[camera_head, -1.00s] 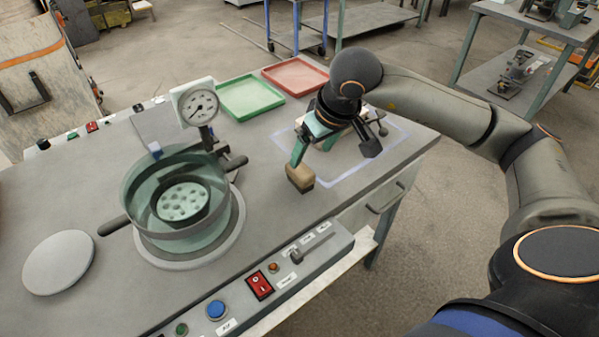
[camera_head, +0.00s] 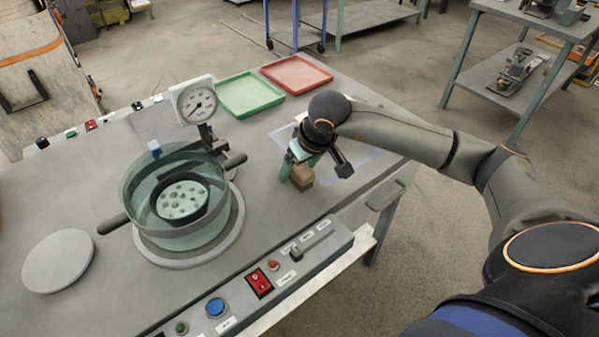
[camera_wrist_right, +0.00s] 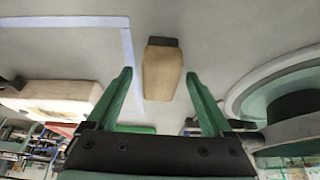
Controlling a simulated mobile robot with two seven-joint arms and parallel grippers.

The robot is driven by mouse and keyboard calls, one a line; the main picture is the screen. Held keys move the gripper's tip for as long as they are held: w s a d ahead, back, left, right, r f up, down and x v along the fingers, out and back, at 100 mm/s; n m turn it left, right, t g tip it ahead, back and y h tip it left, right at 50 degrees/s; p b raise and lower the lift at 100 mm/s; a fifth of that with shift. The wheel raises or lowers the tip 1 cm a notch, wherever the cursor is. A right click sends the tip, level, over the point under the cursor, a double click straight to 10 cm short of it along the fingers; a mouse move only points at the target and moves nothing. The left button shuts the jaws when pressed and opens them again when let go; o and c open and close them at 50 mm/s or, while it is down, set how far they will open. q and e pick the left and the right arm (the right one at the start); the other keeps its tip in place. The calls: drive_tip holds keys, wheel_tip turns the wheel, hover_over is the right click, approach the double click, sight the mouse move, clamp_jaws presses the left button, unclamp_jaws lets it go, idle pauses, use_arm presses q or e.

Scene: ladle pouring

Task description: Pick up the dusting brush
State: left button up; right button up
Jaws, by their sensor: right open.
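The likely dusting brush, a small tan wooden block with a dark end (camera_head: 302,178), is on the workbench, between the sieve pot and the marked rectangle. In the right wrist view the brush (camera_wrist_right: 162,74) lies between my two green fingers. My right gripper (camera_head: 297,168) is open, with its fingers apart on either side of it in that view (camera_wrist_right: 159,76). I see no finger closed on the brush, and cannot tell if one touches it. In the head view my gripper partly hides it. My left gripper is not in view.
A glass sieve pot (camera_head: 140,197) with side handles and a gauge (camera_head: 197,103) stand left of the brush. A green tray (camera_head: 251,95) and red tray (camera_head: 297,73) lie behind. A control panel (camera_head: 300,262) runs along the front edge. A pale block (camera_wrist_right: 50,97) shows in the wrist view.

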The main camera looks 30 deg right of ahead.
sight(300, 167)
clamp_jaws()
idle(0.5)
drive_tip(key=shift+r, duration=0.55)
wheel_tip(300, 167, up, 3)
drive_tip(key=shift+f, duration=0.15)
drive_tip(key=s+a+r, duration=0.6)
drive_tip(key=s+r, duration=0.3)
drive_tip(key=s, duration=0.3)
drive_tip(key=shift+s+r, duration=0.15)
drive_tip(key=shift+s, duration=0.1)
drive_tip(key=shift+a, duration=0.1)
